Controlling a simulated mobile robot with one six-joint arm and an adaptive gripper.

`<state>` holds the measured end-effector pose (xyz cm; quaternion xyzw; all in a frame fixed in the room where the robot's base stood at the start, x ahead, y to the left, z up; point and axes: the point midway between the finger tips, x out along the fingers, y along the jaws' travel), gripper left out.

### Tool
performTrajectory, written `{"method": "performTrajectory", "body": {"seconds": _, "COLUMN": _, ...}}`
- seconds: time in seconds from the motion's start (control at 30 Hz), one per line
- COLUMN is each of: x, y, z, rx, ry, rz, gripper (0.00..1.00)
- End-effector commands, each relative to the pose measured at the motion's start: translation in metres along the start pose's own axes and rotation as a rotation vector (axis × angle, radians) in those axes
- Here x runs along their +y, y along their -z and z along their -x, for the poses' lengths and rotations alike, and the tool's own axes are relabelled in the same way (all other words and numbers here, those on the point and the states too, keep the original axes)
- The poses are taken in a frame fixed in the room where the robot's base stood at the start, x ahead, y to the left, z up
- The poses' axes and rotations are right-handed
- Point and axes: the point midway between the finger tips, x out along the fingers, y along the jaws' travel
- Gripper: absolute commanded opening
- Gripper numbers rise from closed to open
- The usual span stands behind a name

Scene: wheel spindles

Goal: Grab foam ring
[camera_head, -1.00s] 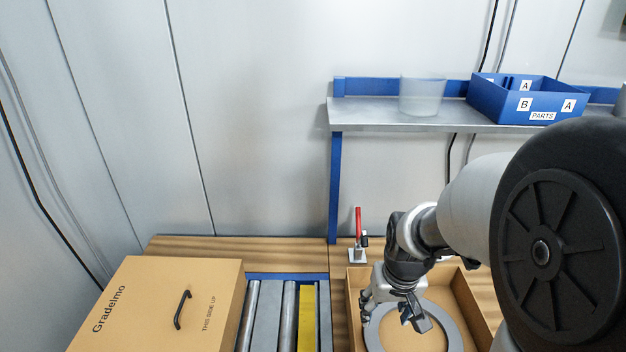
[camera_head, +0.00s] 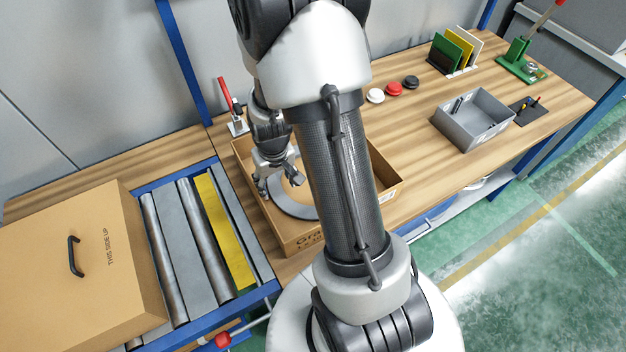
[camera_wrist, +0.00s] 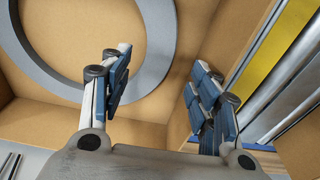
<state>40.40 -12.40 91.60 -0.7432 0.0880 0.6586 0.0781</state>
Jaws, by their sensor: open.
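The grey foam ring (camera_head: 292,207) lies flat in an open cardboard box (camera_head: 385,172), partly hidden by my arm. My gripper (camera_head: 279,187) is open and empty above the ring's left part, inside the box. In the wrist view the ring (camera_wrist: 161,50) fills the upper left. There the open fingers (camera_wrist: 160,76) point toward the box floor, one over the ring's inner edge and one near the box wall. Part of the ring's rim shows between them. I cannot tell how far the fingertips are above it.
A roller conveyor (camera_head: 196,240) with a yellow strip runs left of the box. A red-handled clamp (camera_head: 231,108) stands behind the box. A grey bin (camera_head: 473,120) and several small items stand right on the wooden bench.

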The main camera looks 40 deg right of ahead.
Motion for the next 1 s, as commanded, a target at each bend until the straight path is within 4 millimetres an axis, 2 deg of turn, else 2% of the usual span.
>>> {"method": "performTrajectory", "body": {"seconds": 0.13, "x": 0.0, "y": 0.0, "z": -0.014, "rx": -0.001, "ry": 0.0, "rz": 0.0, "gripper": 0.56}}
{"method": "performTrajectory", "body": {"seconds": 0.3, "x": 0.0, "y": -0.001, "z": -0.044, "rx": -0.004, "ry": 0.0, "rz": 0.0, "gripper": 0.56}}
{"method": "performTrajectory", "body": {"seconds": 0.43, "x": 0.0, "y": 0.0, "z": -0.057, "rx": -0.001, "ry": 0.0, "rz": 0.0, "gripper": 0.56}}
{"method": "performTrajectory", "body": {"seconds": 0.73, "x": 0.0, "y": 0.0, "z": -0.058, "rx": 0.001, "ry": 0.0, "rz": 0.0, "gripper": 0.55}}
{"method": "performTrajectory", "body": {"seconds": 1.0, "x": 0.0, "y": 0.0, "z": -0.058, "rx": 0.0, "ry": 0.0, "rz": 0.0, "gripper": 0.37}}
